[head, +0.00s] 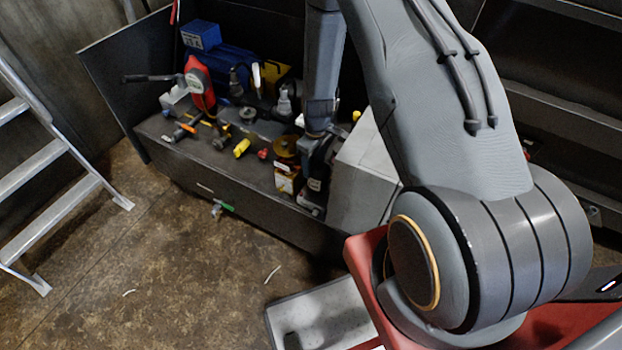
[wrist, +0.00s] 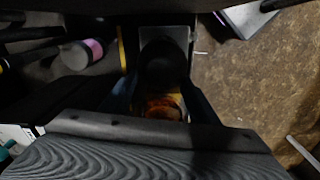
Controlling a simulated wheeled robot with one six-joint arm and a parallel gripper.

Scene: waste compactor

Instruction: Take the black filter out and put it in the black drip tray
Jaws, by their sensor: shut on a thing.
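My gripper (wrist: 162,88) shows in the wrist view with its dark fingers on either side of a black round body, which looks like the black filter (wrist: 163,62). The gripper is shut on it. An orange-amber part (wrist: 162,106) shows just below the black body, between the fingers. In the head view my arm reaches down to the right end of the equipment bench, and the fingertips and the filter are hard to make out there. I cannot pick out the black drip tray with certainty in either view.
A grey box (head: 362,170) stands right beside my wrist. A red hand pump (head: 199,85), a blue motor (head: 222,64) and several small fittings crowd the bench (head: 240,190). A pale tray (head: 322,318) lies on the floor. A ladder (head: 50,160) stands left; open floor lies between.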

